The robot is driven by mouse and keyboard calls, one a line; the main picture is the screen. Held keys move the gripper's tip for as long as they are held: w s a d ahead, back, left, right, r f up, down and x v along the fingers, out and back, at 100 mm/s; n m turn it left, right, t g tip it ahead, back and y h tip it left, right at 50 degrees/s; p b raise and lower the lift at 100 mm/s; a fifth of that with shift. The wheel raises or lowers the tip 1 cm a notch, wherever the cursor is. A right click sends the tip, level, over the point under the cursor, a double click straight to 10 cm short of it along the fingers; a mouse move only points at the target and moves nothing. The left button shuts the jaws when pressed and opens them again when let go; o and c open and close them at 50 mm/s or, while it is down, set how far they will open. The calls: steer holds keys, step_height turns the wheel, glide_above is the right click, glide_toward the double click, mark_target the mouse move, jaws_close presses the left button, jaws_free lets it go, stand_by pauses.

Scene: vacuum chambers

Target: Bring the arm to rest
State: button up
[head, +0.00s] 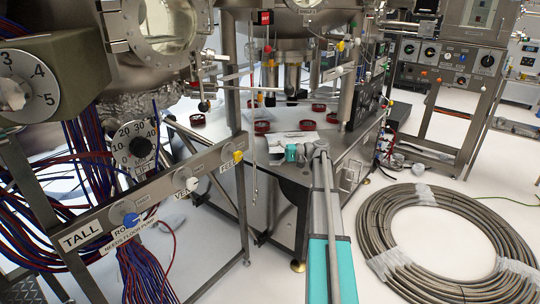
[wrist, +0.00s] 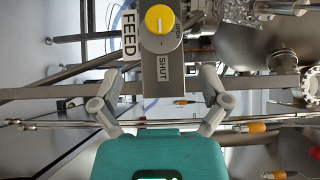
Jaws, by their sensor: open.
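My arm (head: 325,215) reaches from the bottom edge of the head view up to the middle, with my teal gripper (head: 290,153) at its end. The gripper points left, towards the rail with the yellow FEED knob (head: 238,157), and looks apart from it. In the wrist view the two grey fingers (wrist: 160,82) are spread wide with nothing held between them. The yellow knob (wrist: 160,19) is beyond the fingertips, on a grey plate marked FEED and SHUT. The fingertips are too small to make out in the head view.
A labelled valve rail (head: 150,205) with blue, white and yellow knobs stands at left, with wire bundles (head: 150,270) below. A steel chamber bench (head: 345,150) stands behind my gripper. A large hose coil (head: 445,240) lies on the floor at right. Pale floor shows between rail and bench.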

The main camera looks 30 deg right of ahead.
stand_by(0.3)
steer(key=s+a+f+g+h, duration=0.2)
steer(key=a+f, duration=0.2)
steer(key=a, duration=0.4)
steer(key=s+a+f+n+g+h, duration=0.15)
steer(key=a+f, duration=0.25)
steer(key=a, duration=0.4)
steer(key=s+a+f+g+h, duration=0.2)
steer(key=a+f+h, duration=0.1)
steer(key=a, duration=0.4)
steer(key=s+a+f+n+g+h, duration=0.1)
steer(key=s+a+f+h, duration=0.2)
steer(key=s+a, duration=0.15)
steer(key=s+a+f+n+h, duration=0.1)
steer(key=s+a+f+h, duration=0.15)
steer(key=s, duration=0.35)
steer(key=s+a+f+n+g+h, duration=0.1)
steer(key=s+a+f+n+h, duration=0.1)
steer(key=s+a+h, duration=0.25)
step_height(320, 180, up, 30)
steer(key=p, duration=3)
steer(key=shift+s+d, duration=0.15)
steer(key=shift+s, duration=0.1)
